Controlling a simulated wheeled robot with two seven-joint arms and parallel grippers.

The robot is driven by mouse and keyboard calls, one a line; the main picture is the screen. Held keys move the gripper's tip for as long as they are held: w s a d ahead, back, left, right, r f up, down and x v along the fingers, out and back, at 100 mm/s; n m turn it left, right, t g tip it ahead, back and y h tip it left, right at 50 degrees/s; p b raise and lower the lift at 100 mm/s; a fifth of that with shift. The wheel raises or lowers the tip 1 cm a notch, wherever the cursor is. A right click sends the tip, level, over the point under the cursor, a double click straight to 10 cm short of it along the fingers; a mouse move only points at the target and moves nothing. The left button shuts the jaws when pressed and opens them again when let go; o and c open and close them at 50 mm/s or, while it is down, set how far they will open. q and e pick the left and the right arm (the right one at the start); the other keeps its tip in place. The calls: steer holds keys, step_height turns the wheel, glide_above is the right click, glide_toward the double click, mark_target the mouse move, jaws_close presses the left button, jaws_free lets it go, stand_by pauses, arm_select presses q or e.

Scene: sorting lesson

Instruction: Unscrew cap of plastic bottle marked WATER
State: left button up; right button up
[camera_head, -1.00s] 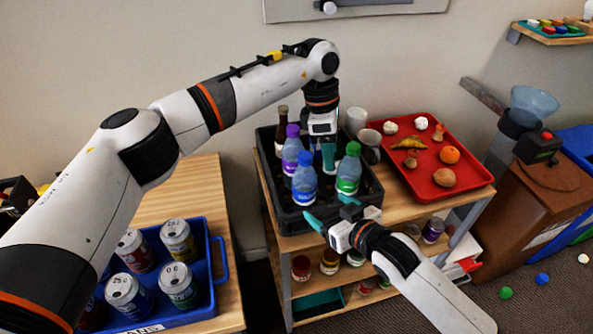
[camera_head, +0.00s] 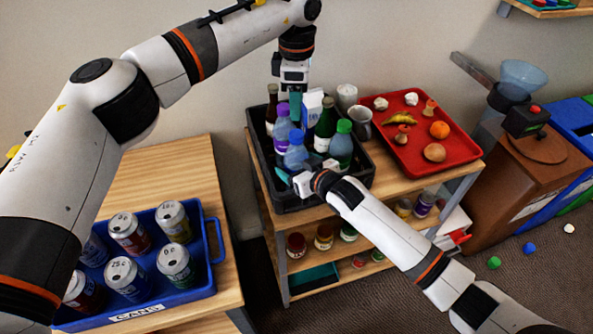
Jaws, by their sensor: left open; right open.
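A black crate (camera_head: 258,160) holds several bottles. A clear bottle with a blue cap (camera_head: 296,155) stands near its front, a purple-capped bottle (camera_head: 282,122) behind it to the left, and a green-capped bottle (camera_head: 341,147) to its right. I cannot read WATER on any label. My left gripper (camera_head: 295,104) is open, pointing down above the back of the crate, behind the blue-capped bottle. My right gripper (camera_head: 289,178) is open at the front of the crate, low in front of the blue-capped bottle; it hides the bottle's lower part. I cannot tell whether it touches.
A dark bottle (camera_head: 326,120), a brown bottle (camera_head: 271,103) and a carton (camera_head: 312,103) also stand in the crate. White mugs (camera_head: 361,121) and a red tray (camera_head: 462,154) of food are to the right. A blue bin of cans (camera_head: 211,250) is at left.

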mark_target(297, 133)
steer(key=shift+w+a+f, duration=0.15)
steer(key=shift+w+a, duration=0.1)
steer(key=shift+w, duration=0.1)
steer(key=c, duration=1.8)
arm_select(q)
steer(key=m, duration=0.4)
steer(key=shift+m, duration=0.4)
arm_select(e)
jaws_close()
arm_select(q)
steer(key=m, duration=1.2)
steer(key=shift+m, duration=0.4)
steer(key=shift+f+m, duration=0.3)
steer(key=shift+f, duration=3.7)
